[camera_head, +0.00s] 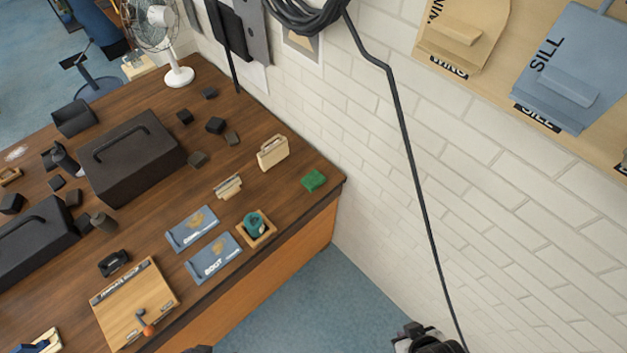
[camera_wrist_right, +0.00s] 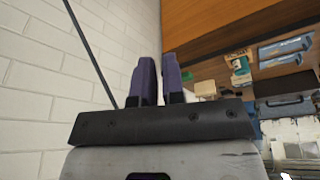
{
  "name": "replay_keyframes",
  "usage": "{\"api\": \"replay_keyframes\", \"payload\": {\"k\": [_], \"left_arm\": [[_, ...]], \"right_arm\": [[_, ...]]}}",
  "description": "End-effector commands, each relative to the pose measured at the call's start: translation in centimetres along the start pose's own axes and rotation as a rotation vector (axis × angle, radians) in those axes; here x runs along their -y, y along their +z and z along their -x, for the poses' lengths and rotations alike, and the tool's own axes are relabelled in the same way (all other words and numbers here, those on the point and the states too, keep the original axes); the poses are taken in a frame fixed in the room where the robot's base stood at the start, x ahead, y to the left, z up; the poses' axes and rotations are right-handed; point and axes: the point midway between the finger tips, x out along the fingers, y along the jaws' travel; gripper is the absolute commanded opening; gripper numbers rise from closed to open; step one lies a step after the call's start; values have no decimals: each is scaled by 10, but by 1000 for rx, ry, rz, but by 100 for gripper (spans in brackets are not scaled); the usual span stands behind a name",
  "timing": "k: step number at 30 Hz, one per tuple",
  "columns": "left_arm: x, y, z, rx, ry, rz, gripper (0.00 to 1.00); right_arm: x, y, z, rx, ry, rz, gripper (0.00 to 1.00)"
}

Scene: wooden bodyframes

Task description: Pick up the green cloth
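The green cloth (camera_head: 314,181) is a small folded square lying flat on the wooden bench, near its right corner by the wall. My right gripper (camera_head: 425,340) is at the bottom edge of the head view, over the floor, well apart from the cloth and the bench. In the right wrist view its two purple-grey fingers (camera_wrist_right: 160,82) stand a narrow gap apart with nothing between them. A dark sliver at the bottom edge of the head view may be part of my left gripper; its fingers cannot be seen.
A black cable (camera_head: 410,160) hangs before the brick wall (camera_head: 480,180). Floor beside the bench is clear.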

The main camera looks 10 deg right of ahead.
Motion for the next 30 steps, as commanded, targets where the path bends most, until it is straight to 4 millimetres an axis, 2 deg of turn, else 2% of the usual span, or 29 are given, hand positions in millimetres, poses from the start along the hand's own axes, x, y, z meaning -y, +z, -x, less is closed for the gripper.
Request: {"api": "replay_keyframes", "payload": {"k": [2,27,30], "left_arm": [[1,0,0,1,-2,-3,91],[0,0,0,1,1,1,91],[-1,0,0,0,3,3,91]], "right_arm": [[0,0,0,-1,-1,-2,17],[-2,0,0,0,6,7,98],[-2,0,0,0,6,7,100]]}}
